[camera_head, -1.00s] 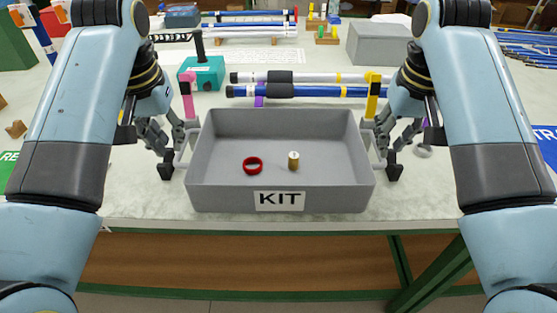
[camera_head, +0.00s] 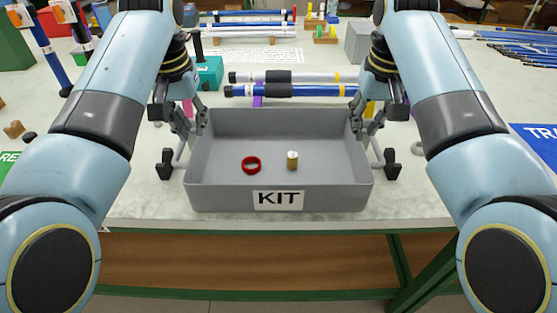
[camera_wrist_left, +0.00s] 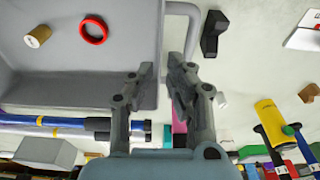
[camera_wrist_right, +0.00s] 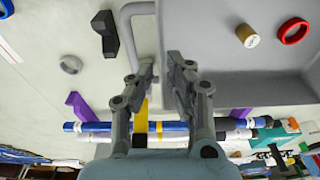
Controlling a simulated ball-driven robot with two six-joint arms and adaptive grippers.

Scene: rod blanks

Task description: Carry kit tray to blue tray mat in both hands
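The grey kit tray (camera_head: 278,202) rests near the table's front edge, with a red ring (camera_head: 251,165) and a small brass cylinder (camera_head: 292,161) inside. It has a handle on each short side; the left wrist view shows one handle (camera_wrist_left: 190,12), the right wrist view the other (camera_wrist_right: 124,18). My left gripper (camera_wrist_left: 159,70) and right gripper (camera_wrist_right: 162,62) are open at the tray's rear corners, their fingers on either side of the side walls as seen from the wrists. Finger contact cannot be told. The blue mat (camera_head: 542,142) lies at the right, partly cut off.
Black blocks stand beside the tray at left (camera_head: 166,164) and right (camera_head: 391,164). Behind it, a blue rod (camera_head: 318,91) and other rods lie on supports. A teal box (camera_head: 208,72) and grey box (camera_head: 358,42) stand farther back. A green mat (camera_head: 8,162) shows at left.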

